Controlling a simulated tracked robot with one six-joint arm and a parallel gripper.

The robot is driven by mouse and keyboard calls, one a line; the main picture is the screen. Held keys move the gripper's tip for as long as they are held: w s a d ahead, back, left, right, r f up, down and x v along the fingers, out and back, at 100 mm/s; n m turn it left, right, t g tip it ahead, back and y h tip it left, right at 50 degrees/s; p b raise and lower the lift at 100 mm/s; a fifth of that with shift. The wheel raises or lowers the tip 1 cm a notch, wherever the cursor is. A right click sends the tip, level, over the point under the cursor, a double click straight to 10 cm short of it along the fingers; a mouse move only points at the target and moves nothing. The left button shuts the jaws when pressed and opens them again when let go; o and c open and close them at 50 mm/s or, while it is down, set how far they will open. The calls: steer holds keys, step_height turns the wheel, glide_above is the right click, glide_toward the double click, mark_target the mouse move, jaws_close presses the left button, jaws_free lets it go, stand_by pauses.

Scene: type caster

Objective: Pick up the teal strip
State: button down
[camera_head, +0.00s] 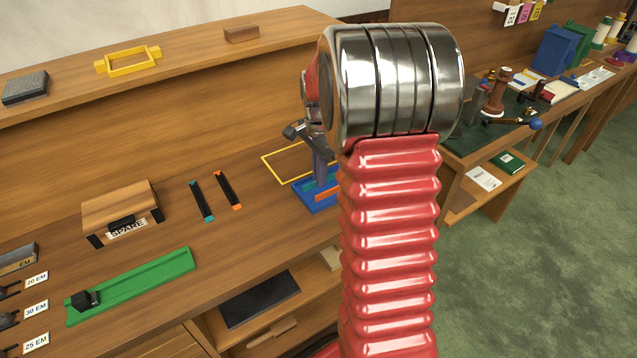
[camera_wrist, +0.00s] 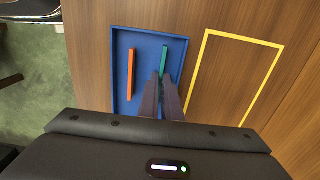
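The teal strip (camera_wrist: 164,58) lies in a blue tray (camera_wrist: 118,72), near its right wall in the wrist view. An orange strip (camera_wrist: 131,68) lies parallel to it on the left. My gripper (camera_wrist: 161,78) points down at the teal strip, its two grey-purple fingers close together over the strip's near end and hiding that end. I cannot tell whether the fingers touch or grip it. In the head view my gripper (camera_head: 320,180) is over the blue tray (camera_head: 318,207), partly hidden by my red arm.
A yellow outline (camera_wrist: 208,72) on the wood lies right of the tray in the wrist view. In the head view two dark strips with teal and orange ends (camera_head: 203,203) lie left of the tray, beside a wooden SPARE box (camera_head: 120,205). A green rail (camera_head: 135,285) lies nearer.

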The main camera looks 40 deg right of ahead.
stand_by(0.3)
step_height(320, 180, up, 10)
stand_by(0.5)
steer(key=shift+s, duration=0.1)
stand_by(0.5)
